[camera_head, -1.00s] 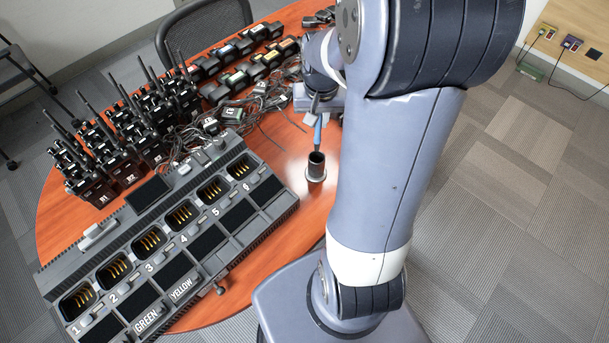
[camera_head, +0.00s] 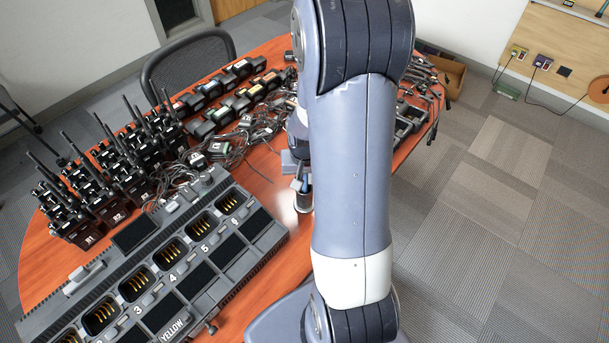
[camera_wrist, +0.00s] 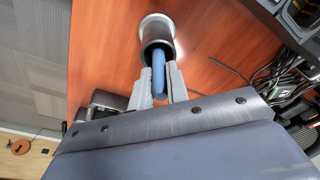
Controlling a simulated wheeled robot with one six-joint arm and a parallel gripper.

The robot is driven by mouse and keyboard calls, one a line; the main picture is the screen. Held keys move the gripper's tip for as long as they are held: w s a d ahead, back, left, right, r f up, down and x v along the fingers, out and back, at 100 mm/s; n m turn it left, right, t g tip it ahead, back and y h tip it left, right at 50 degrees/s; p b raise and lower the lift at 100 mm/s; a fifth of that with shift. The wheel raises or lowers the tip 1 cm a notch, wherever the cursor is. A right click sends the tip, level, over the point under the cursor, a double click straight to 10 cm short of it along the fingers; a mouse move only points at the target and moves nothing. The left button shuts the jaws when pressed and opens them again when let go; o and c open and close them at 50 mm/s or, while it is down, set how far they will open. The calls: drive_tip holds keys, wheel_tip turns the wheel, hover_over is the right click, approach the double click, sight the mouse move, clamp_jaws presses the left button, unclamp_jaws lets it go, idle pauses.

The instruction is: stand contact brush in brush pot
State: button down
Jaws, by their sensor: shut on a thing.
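The brush pot (camera_head: 304,203), a dark cylinder on a pale flanged base, stands upright on the orange-brown table, partly hidden behind my arm. It also shows at the top of the wrist view (camera_wrist: 156,25). My gripper (camera_wrist: 161,80) is shut on the blue contact brush (camera_wrist: 158,72), one jaw on each side of it. The brush lines up with the pot's dark mouth, and its far end overlaps that mouth in the wrist view. I cannot tell how deep it reaches. In the head view my arm hides most of the gripper and brush.
A multi-bay charger (camera_head: 150,270) lies left of the pot. Several upright radios (camera_head: 120,170), tangled cables (camera_head: 235,140) and rows of batteries (camera_head: 240,97) lie beyond it. A chair (camera_head: 188,65) stands behind the table. Bare table surrounds the pot.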

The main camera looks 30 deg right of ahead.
drive_tip(key=shift+f, duration=0.15)
drive_tip(key=c, duration=1.4)
unclamp_jaws()
drive_tip(key=shift+r, duration=0.6)
drive_tip(key=r, duration=0.3)
drive_tip(key=s+r, duration=0.1)
drive_tip(key=r, duration=0.7)
drive_tip(key=shift+s+a, duration=0.3)
drive_tip(key=shift+a, duration=0.1)
